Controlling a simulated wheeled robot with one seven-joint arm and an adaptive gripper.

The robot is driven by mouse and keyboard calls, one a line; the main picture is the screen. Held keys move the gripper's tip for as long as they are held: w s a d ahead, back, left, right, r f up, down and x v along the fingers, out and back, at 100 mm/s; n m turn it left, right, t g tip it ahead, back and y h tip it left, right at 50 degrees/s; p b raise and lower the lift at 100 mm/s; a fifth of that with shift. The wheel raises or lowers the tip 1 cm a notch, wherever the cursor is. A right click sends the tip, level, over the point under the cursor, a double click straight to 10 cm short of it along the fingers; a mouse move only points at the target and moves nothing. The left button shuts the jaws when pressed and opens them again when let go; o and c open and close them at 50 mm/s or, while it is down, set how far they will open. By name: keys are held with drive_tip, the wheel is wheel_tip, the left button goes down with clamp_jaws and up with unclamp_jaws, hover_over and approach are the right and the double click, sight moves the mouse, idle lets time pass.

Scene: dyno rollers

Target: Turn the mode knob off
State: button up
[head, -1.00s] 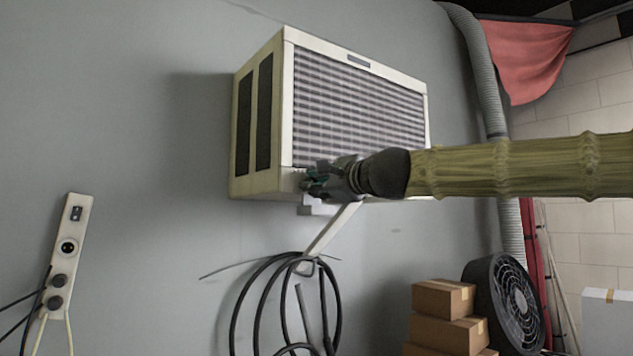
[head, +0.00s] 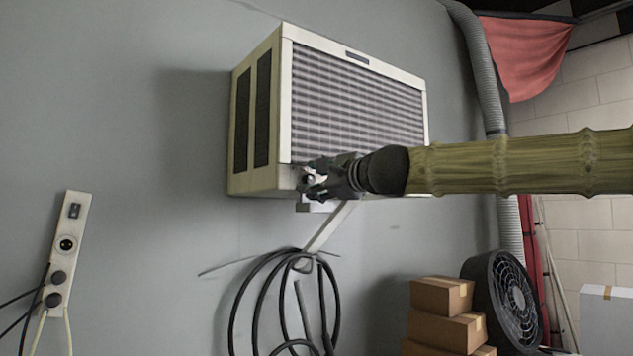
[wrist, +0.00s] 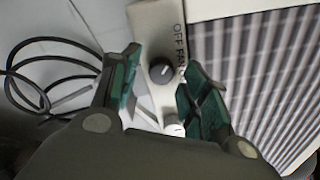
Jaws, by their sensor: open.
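The wall air conditioner (head: 357,105) has a pale case and a slatted front grille. In the wrist view its control panel (wrist: 157,22) carries the words "OFF" and "FAN" beside a dark round knob (wrist: 164,71) with a light pointer mark. A second, pale knob (wrist: 174,130) sits lower in that view, partly hidden by my gripper. My gripper (wrist: 160,88) is open. Its green-padded fingers stand on either side of the dark knob, and contact with it does not show. In the head view my gripper (head: 311,180) is at the unit's lower front left corner and covers the knobs.
A support bracket (head: 330,229) and coiled black cable (head: 284,300) hang below the unit. A power strip (head: 66,245) is on the wall at left. Cardboard boxes (head: 447,330) and a black fan (head: 503,300) stand at lower right.

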drive_tip(key=shift+s, duration=0.1)
drive_tip(key=v, duration=1.2)
drive_tip(key=shift+d+f, duration=0.1)
